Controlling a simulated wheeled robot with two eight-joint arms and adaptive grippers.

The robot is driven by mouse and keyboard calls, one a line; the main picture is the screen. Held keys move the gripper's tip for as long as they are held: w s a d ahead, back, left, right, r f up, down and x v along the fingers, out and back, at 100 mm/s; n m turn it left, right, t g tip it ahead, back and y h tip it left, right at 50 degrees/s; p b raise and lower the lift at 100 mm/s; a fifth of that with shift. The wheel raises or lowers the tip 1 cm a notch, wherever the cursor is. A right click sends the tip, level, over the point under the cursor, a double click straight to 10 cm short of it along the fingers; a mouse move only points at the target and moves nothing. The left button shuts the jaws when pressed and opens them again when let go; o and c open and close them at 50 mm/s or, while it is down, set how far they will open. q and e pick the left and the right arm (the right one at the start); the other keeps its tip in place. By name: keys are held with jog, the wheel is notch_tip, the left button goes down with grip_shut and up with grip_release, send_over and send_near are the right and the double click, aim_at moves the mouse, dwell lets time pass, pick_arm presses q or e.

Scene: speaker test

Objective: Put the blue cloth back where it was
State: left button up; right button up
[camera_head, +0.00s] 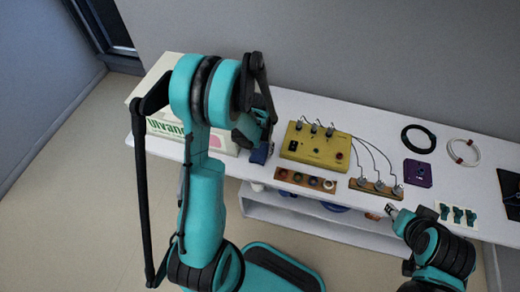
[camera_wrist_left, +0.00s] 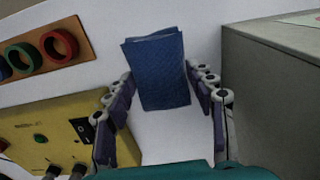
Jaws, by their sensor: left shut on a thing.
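A folded dark blue cloth (camera_wrist_left: 157,70) sits between the two fingers of my left gripper (camera_wrist_left: 162,92) in the left wrist view. The gripper is shut on it. In the head view a small part of the cloth (camera_head: 260,154) shows below my left gripper (camera_head: 257,140), between the white-green box and the yellow device. The arm hides the rest. I cannot tell whether the cloth touches the table. My right gripper (camera_head: 392,211) is at the table's front edge, below the small board of grey knobs, and its finger opening is too small to judge.
The white table (camera_head: 300,105) carries a white-green box (camera_head: 163,125), a yellow device (camera_head: 316,146) with wires, a wooden strip with coloured rings (camera_head: 305,181), a knob board (camera_head: 376,188), a purple plate (camera_head: 417,173) and cable coils (camera_head: 418,139). A shelf (camera_head: 310,222) lies below.

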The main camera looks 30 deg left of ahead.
pick_arm(q)
jog(key=shift+f, duration=0.25)
jog(key=o, duration=1.1)
jog(key=shift+r, duration=0.1)
jog(key=shift+r, duration=0.25)
notch_tip(320, 180, up, 11)
jog(key=p, duration=0.4)
notch_tip(320, 180, up, 9)
jog(key=m+t, duration=0.1)
jog(key=t, duration=0.2)
send_over(260, 151)
jog(key=s+d, duration=0.4)
jog(key=d, duration=0.1)
jog(key=shift+s+d+r+m+t, duration=0.25)
jog(key=shift+s+d+r+t, duration=0.45)
jog(key=shift+s+d+r, duration=0.35)
jog(key=shift+s+d+r+m+t, duration=0.3)
jog(key=shift+s+d+r+t, duration=0.5)
jog(key=shift+s, duration=0.5)
jog(key=shift+s+d+r+m+t, duration=0.25)
jog(key=shift+s+d+r+t, duration=0.35)
jog(key=shift+s+d+r, duration=0.5)
